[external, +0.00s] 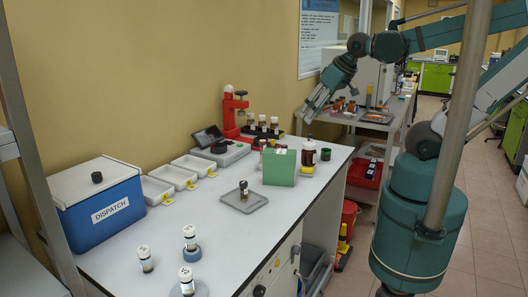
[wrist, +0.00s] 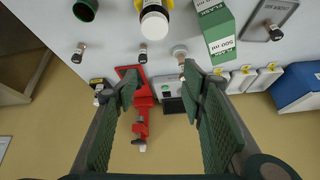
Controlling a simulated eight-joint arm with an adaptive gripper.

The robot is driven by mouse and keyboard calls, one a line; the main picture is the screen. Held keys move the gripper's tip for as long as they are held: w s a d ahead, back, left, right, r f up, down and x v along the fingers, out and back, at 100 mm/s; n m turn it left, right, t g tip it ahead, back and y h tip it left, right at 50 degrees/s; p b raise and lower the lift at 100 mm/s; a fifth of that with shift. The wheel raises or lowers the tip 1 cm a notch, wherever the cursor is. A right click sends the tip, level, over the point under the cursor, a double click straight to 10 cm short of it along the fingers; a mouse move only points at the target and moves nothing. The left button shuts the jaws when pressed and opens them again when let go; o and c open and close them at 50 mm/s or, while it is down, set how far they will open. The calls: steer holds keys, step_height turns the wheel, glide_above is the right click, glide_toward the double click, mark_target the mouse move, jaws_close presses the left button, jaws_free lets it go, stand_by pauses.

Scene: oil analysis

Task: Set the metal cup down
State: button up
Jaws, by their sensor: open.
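My gripper (external: 311,108) is raised above the far end of the white bench in the external view. In the wrist view its two dark green fingers (wrist: 160,90) are spread apart, with nothing held between them. I cannot clearly make out a metal cup in either view. A small round pale metallic piece (wrist: 180,49) shows beyond the right finger in the wrist view, but I cannot tell whether it is the cup. A grey tray (external: 232,204) on the bench bears a small brown vial (external: 243,186).
A green box (external: 279,167), a brown bottle (external: 308,153) and a dark green cup (external: 326,154) stand at the bench's far right. A red stand (external: 231,114) is near the wall. A blue dispatch box (external: 98,205) is at left.

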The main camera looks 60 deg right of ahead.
steer(key=shift+s+a+r+n+t, duration=0.1)
steer(key=shift+a+r+n+t, duration=0.3)
steer(key=shift+a+r+n, duration=0.5)
steer(key=shift+d+f, duration=0.1)
steer(key=shift+d, duration=0.15)
stand_by(0.5)
